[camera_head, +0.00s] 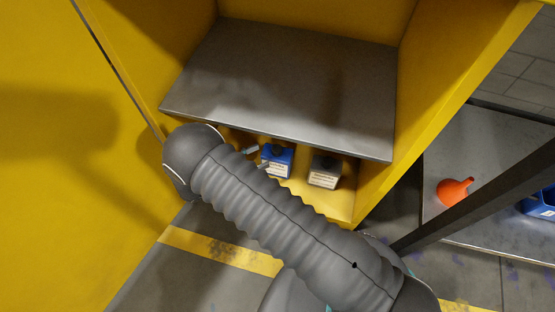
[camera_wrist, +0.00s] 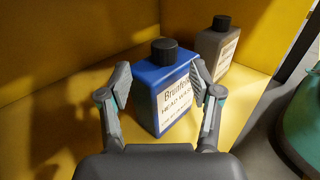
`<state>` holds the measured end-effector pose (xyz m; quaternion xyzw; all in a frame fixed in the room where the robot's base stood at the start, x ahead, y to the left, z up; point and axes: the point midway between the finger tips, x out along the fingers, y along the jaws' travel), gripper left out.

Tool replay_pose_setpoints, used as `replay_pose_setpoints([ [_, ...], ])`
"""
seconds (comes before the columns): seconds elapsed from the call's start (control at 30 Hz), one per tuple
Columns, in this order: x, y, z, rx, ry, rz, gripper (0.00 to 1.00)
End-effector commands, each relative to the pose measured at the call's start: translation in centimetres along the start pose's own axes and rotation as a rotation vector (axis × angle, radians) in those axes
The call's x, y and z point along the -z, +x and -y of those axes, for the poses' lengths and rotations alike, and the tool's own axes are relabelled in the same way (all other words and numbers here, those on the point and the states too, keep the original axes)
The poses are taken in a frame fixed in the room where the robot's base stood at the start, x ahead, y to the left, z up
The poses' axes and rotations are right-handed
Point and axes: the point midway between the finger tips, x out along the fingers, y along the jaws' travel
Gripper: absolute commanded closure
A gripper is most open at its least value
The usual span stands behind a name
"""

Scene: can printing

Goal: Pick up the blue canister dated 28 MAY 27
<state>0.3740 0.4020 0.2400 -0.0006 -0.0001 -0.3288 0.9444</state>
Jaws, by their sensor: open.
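A blue canister (camera_wrist: 150,79) with a black cap and a white label stands upright on the yellow cabinet floor in the wrist view. Its label reads in part "Brunfel..." and "HEAD WAS..."; I cannot read a date. The same blue canister (camera_head: 283,156) shows in the head view below the grey shelf. My gripper (camera_wrist: 160,78) is open, with one finger on each side of the canister. I cannot tell whether the fingers touch it. In the head view my arm hides much of the area in front, and the gripper's tips (camera_head: 257,158) show beside the canister.
A grey canister (camera_wrist: 217,50) with a dark cap stands to the right of the blue one, also in the head view (camera_head: 325,171). The grey shelf (camera_head: 290,85) hangs above them. Yellow cabinet walls close in both sides. An orange funnel (camera_head: 454,191) sits farther right.

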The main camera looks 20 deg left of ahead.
Motion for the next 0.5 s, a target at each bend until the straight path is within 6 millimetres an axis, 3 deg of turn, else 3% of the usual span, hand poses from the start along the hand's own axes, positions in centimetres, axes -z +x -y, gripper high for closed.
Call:
replay_pose_setpoints([
  [0.37,-0.2,2.7,0.2,0.005,0.001,-0.001,0.36],
  [0.5,-0.6,4.5,0.5,0.007,0.000,0.000,0.36],
])
